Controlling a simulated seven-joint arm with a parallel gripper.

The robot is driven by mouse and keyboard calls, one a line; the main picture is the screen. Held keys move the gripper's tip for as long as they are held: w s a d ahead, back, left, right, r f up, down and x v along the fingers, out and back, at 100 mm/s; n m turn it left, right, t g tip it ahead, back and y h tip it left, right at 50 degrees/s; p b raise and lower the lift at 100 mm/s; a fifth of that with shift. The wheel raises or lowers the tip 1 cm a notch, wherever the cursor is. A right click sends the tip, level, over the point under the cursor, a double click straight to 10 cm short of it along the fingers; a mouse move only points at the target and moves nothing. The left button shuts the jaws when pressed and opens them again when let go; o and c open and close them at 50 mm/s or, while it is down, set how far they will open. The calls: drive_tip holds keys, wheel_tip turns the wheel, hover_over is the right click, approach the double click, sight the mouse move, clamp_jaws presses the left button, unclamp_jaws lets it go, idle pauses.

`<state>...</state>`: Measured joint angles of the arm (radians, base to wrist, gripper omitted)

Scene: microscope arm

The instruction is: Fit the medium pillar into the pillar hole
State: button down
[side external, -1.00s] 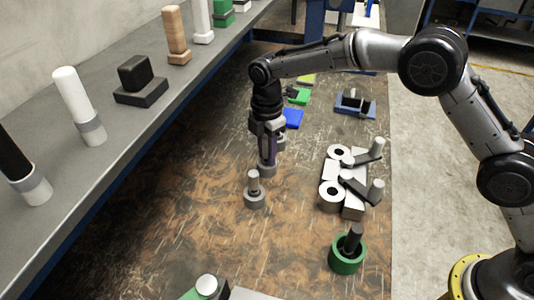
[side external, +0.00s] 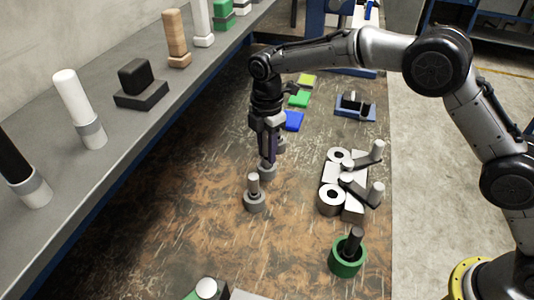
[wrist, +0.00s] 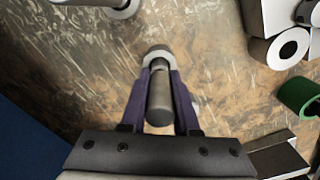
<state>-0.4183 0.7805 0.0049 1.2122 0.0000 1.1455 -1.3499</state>
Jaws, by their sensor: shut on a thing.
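The medium pillar, a plain grey cylinder (wrist: 160,95), stands between the two purple fingers of my gripper (wrist: 158,85) in the wrist view. My gripper (side external: 267,156) is shut on it and points down in the side view. The pillar's lower end meets a light grey round base (wrist: 157,52), also visible below the fingers in the side view (side external: 267,171). The pillar hole itself is hidden, and I cannot tell how deep the pillar sits.
Another grey base with an upright pillar (side external: 254,196) stands close in front. White and grey parts (side external: 343,185) are clustered to the right, with a green ring holding a dark post (side external: 347,258) nearer. Coloured blocks (side external: 292,121) lie behind.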

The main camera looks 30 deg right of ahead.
drive_tip(key=s+d+r, duration=0.3)
drive_tip(key=s+r, duration=0.3)
drive_tip(key=s+d+r, duration=0.3)
drive_tip(key=s+r, duration=0.2)
drive_tip(key=s, duration=0.1)
drive_tip(key=w+d+f+m, duration=0.1)
drive_tip(key=d+m, duration=0.4)
drive_tip(key=w+d+f+m, duration=0.2)
drive_tip(key=d+m, duration=0.3)
drive_tip(key=w+d+f+m, duration=0.2)
drive_tip(key=d+m, duration=0.3)
drive_tip(key=shift+w+d+f+m, duration=0.1)
drive_tip(key=shift+w+d+m, duration=0.1)
drive_tip(key=shift+d+m, duration=0.15)
drive_tip(key=s+a+r+m, duration=0.1)
drive_tip(key=s+a+r, duration=0.25)
drive_tip(key=s, duration=0.35)
drive_tip(key=s+a+r+m, duration=0.15)
drive_tip(key=s+r, duration=0.25)
drive_tip(key=s, duration=0.4)
drive_tip(key=s+a+r, duration=0.3)
drive_tip(key=s+r, duration=0.1)
drive_tip(key=s, duration=0.3)
drive_tip(key=w+a+f, duration=0.2)
drive_tip(key=w+f, duration=0.4)
drive_tip(key=w+a+f, duration=0.3)
drive_tip(key=w+f, duration=0.3)
drive_tip(key=f, duration=0.1)
drive_tip(key=shift+w+a+f, duration=0.15)
drive_tip(key=shift+w+a, duration=0.2)
